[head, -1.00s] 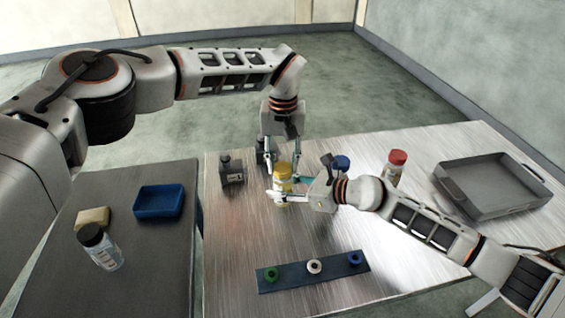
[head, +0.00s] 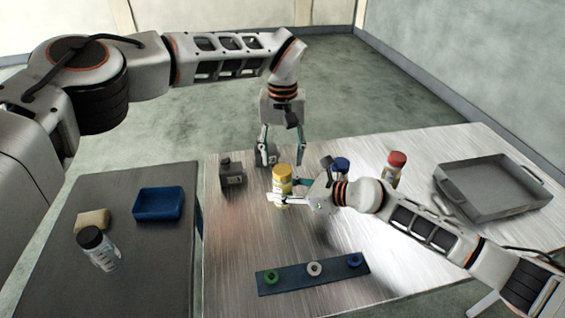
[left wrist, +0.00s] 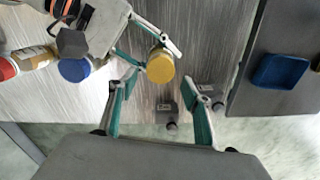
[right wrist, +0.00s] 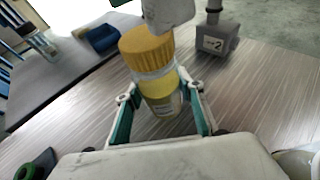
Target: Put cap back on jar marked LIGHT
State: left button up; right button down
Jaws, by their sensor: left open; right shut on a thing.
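A jar with yellow contents stands upright on the metal table, with a yellow cap (head: 281,170) seated on its top. The jar's body (right wrist: 162,100) shows in the right wrist view; its label is too small to read. My right gripper (right wrist: 161,92) is shut around the jar body from the side, below the cap. My left gripper (head: 283,155) is open and empty, above and slightly behind the cap. The yellow cap shows from above in the left wrist view (left wrist: 160,66), beyond my left fingertips. One left fingertip shows close above the cap in the right wrist view.
A blue-capped jar (head: 342,164) and red-capped jar (head: 394,169) stand right. A blue strip (head: 292,278) holds coloured rings. A metal tray (head: 490,207) is right; a black-capped jar (head: 98,248) is left.

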pick_arm(q)
jog(key=shift+r, duration=0.55)
jog(key=shift+c, duration=0.2)
